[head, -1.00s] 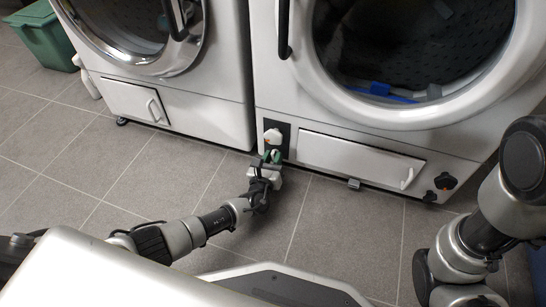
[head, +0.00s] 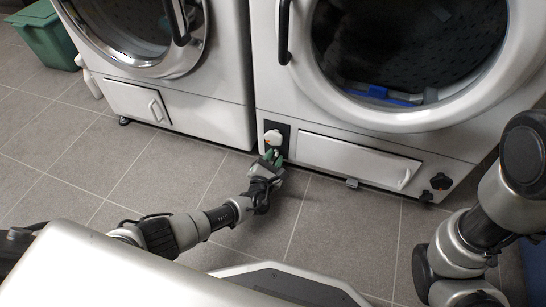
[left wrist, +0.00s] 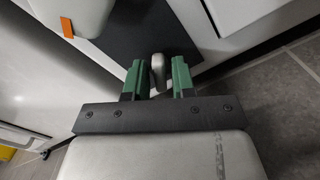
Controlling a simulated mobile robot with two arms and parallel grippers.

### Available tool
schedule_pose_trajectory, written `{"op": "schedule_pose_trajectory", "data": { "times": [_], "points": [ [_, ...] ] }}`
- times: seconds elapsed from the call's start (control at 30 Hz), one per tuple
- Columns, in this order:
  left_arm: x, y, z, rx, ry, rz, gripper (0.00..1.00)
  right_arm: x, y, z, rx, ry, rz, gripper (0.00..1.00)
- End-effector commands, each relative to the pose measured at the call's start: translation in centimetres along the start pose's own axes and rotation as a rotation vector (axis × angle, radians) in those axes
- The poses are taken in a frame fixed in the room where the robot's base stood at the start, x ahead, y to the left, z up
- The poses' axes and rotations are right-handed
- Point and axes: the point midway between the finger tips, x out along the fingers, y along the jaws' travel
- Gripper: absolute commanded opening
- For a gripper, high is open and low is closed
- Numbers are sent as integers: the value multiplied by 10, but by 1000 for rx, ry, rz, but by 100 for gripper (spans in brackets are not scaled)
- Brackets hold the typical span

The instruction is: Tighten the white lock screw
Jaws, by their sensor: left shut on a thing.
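The white lock screw (left wrist: 157,72) shows in the left wrist view as a small pale tab in front of a dark plate (left wrist: 150,32). My left gripper (left wrist: 158,76) has its two green fingers on either side of this tab and is shut on it. In the head view my left gripper (head: 273,155) is low at the front of the right machine, just below a larger white knob (head: 273,137) on the dark plate. There the fingers hide most of the screw. My right gripper is out of view; only part of my right arm shows.
A green bin (head: 45,40) is at far left. The tiled floor (head: 100,150) is clear.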

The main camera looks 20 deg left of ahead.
Motion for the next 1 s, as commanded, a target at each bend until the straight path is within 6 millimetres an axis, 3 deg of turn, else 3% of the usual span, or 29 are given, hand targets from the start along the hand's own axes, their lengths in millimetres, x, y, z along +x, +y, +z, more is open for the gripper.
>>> {"op": "schedule_pose_trajectory", "data": {
  "times": [0.6, 0.63, 0.7, 1.0],
  "points": [
    [-1, -1, -1, 42, 1, -1, 2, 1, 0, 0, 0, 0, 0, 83],
    [-1, -1, -1, 42, 1, -1, 28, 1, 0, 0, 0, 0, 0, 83],
    [-1, -1, -1, 42, 1, -1, 38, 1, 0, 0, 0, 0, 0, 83],
    [-2, 0, 0, 41, 1, -1, 38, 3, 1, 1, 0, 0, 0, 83]
  ]
}}
